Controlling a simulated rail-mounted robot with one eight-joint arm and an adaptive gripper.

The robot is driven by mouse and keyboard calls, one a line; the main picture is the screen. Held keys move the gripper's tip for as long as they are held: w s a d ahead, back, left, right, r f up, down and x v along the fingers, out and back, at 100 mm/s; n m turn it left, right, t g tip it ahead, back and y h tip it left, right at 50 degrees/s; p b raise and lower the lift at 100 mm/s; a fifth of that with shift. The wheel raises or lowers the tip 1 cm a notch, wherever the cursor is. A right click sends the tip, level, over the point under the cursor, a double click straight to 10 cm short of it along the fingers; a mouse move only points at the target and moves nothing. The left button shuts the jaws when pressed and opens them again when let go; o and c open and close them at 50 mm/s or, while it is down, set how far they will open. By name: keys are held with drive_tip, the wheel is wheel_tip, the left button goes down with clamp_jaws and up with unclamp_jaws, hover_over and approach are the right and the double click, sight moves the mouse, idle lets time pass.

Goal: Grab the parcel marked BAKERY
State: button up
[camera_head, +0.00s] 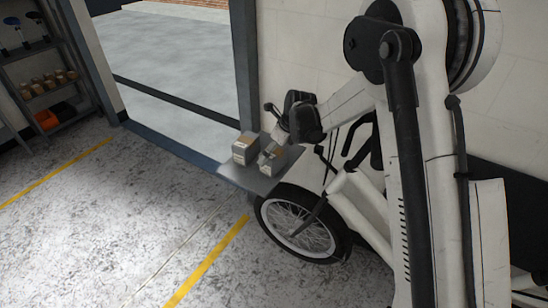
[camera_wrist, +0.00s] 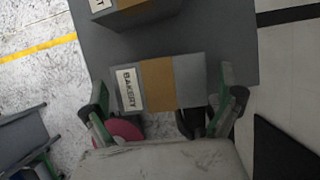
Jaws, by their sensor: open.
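The BAKERY parcel (camera_wrist: 190,80) is a grey box with a brown tape band and a white label reading BAKERY, in the middle of the wrist view. My gripper (camera_wrist: 157,80) is open, with one finger at each side of this parcel. I cannot tell whether the fingers touch it. In the head view my gripper (camera_head: 279,138) is over the right-hand parcel (camera_head: 267,165) on the bike's grey front rack (camera_head: 262,184), partly hiding it.
A second grey parcel (camera_head: 244,149) stands left of it on the rack; in the wrist view this parcel (camera_wrist: 150,14) is cut off, its label mostly hidden. The bike's front wheel (camera_head: 300,226) is below. Shelves (camera_head: 50,85) stand far left. The wall is close behind the bike.

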drive_tip(key=shift+x, duration=1.4)
drive_tip(key=shift+c, duration=0.5)
drive_tip(key=c, duration=1.1)
drive_tip(key=shift+c, duration=0.2)
